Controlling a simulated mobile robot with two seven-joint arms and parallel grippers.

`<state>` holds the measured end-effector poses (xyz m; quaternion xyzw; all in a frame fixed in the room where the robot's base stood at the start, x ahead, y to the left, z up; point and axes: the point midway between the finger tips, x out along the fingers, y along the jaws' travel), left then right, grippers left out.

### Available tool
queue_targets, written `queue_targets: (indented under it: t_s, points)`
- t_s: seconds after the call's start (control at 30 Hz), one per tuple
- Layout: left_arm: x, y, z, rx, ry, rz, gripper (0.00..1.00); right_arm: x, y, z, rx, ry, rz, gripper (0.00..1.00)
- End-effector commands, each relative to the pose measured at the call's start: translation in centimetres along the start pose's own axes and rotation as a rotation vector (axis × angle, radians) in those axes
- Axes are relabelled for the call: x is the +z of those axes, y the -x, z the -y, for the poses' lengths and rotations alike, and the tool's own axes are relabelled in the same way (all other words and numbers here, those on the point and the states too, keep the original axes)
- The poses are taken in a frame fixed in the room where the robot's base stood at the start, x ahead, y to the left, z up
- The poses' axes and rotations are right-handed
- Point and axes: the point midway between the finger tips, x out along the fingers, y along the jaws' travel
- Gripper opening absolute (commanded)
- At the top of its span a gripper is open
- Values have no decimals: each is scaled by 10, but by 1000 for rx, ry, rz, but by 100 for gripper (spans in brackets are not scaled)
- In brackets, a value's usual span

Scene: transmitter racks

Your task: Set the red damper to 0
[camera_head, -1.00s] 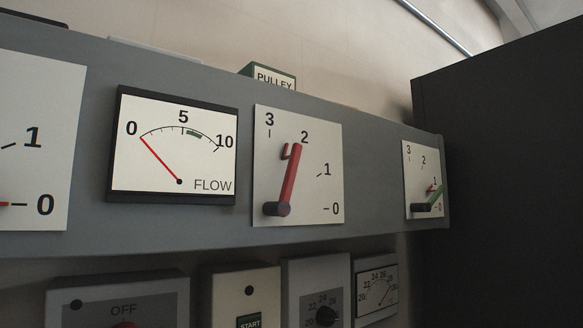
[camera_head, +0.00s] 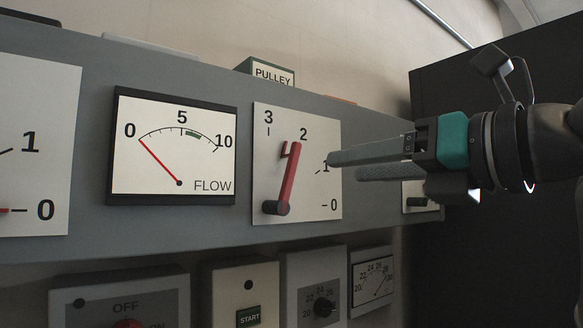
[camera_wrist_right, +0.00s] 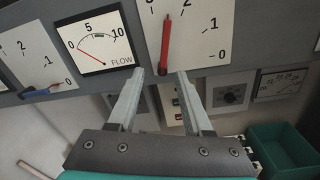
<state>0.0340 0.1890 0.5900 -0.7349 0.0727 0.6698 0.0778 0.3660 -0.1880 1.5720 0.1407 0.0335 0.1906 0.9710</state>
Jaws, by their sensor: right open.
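The red damper is a red lever (camera_head: 291,180) on a dark pivot, on a white plate (camera_head: 318,190) marked 3, 2, 1, 0. It stands nearly upright, tilted slightly right, with its tip just under the 2. A small red hook shows beside its upper end. My right gripper (camera_head: 343,166) is open and empty, coming in from the right, with its fingertips right of the lever near the 1 mark. In the right wrist view, the lever (camera_wrist_right: 166,45) appears beyond the fingertips (camera_wrist_right: 161,74), between them and apart from them. My left gripper is not in view.
A FLOW gauge (camera_head: 173,147) reading about 0 is left of the plate. Another dial plate (camera_wrist_right: 32,58) with a blue lever is further left. The right-hand dial plate (camera_head: 421,206) is mostly hidden behind my gripper. Control boxes (camera_head: 240,290) sit below; a dark cabinet (camera_head: 500,260) stands right.

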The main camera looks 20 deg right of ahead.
Motion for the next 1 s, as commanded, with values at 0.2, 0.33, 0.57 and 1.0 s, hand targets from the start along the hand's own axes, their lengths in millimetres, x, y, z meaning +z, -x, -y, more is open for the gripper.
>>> queue_targets:
  t_s: [0.2, 0.33, 0.57, 1.0]
  points:
    - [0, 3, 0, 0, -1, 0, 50, 8, -5, 5, -39, 3, 23, 50]
    - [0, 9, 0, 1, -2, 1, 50, 8, -28, 5, -37, 1, 19, 50]
    - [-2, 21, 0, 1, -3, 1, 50, 9, -78, 6, -36, 1, 18, 50]
    - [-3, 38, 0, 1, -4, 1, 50, 10, -142, 9, -35, 5, 21, 50]
